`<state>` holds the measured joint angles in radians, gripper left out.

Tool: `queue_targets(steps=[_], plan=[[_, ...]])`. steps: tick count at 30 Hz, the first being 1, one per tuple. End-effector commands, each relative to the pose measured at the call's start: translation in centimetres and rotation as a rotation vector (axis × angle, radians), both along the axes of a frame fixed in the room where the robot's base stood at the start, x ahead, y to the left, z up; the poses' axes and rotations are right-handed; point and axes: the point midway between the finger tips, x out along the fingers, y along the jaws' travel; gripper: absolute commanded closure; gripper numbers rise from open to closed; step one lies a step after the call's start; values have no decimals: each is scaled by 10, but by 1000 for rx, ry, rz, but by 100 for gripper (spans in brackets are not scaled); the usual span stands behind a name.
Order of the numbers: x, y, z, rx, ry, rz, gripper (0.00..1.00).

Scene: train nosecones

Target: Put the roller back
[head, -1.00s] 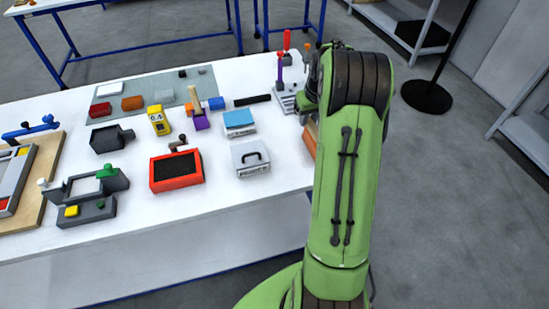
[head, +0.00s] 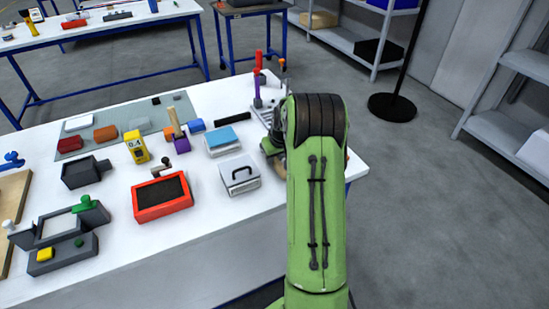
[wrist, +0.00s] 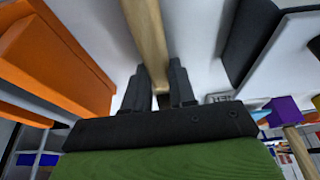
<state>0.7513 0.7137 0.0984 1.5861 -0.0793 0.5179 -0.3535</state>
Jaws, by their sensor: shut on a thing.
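My gripper (wrist: 160,95) is shut on a pale wooden bar (wrist: 145,35) in the wrist view. The bar runs from between the fingers up out of the picture. It looks like a tool handle; its far end is out of view, so I cannot tell for certain that it is the roller. In the head view my gripper is hidden behind my green arm, at the right end of the white table (head: 225,105). A tool stand (head: 263,104) with red and purple upright handles is just beyond my arm.
An orange block (wrist: 50,55) is close left of my gripper in the wrist view. Floor to the right is clear up to a black pole base (head: 391,107).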

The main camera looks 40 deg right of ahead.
Motion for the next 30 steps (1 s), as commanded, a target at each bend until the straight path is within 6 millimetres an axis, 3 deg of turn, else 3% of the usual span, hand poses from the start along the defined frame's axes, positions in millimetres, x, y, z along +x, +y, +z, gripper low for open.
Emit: queue_targets(steps=[6,7,12,22,30], plan=[[0,0,-3,-1,-1,1,100],[0,0,-3,1,0,1,73],[0,0,-2,1,0,0,50],[0,0,5,-1,-2,0,50],[-22,6,70,-3,-4,-1,50]])
